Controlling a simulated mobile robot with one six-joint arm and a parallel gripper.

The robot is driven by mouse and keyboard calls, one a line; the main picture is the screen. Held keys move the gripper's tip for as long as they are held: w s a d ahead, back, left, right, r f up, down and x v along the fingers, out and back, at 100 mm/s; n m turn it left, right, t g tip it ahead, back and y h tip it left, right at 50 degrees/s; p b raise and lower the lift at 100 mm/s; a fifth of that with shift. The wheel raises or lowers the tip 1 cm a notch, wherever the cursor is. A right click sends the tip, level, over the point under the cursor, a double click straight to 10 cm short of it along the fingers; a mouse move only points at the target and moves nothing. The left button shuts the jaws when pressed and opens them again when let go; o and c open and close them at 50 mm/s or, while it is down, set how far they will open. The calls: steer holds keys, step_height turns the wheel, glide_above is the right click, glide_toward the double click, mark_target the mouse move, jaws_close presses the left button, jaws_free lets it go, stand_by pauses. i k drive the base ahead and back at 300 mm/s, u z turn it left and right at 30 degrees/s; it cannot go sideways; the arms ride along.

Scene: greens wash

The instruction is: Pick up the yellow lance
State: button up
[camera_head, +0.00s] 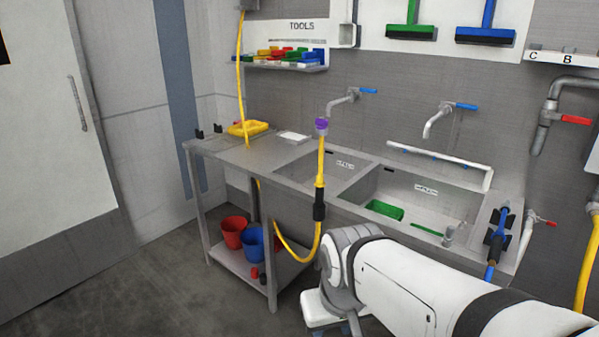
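A straight yellow piece (320,165) with a purple top (321,124) and a black sleeve (319,206) stands upright in front of the sinks. I take it for the yellow lance, but cannot tell it surely from a hose section. Its top shows just under the left tap's spout; I cannot tell whether they join. A yellow hose (298,259) loops from its lower end back towards the bench's left part. My white arm comes in from the lower right, its wrist close below and right of the black sleeve. My gripper's fingers are not visible.
A steel double-sink bench (230,151) runs along the wall. A blue-and-black lance-like tool (497,235) lies at its right end. Red (233,232) and blue (253,241) buckets stand below. Floor at left is clear.

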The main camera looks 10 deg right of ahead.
mark_target(319, 185)
steer(key=u, duration=0.05)
steer(key=i, duration=1)
steer(key=z, duration=0.05)
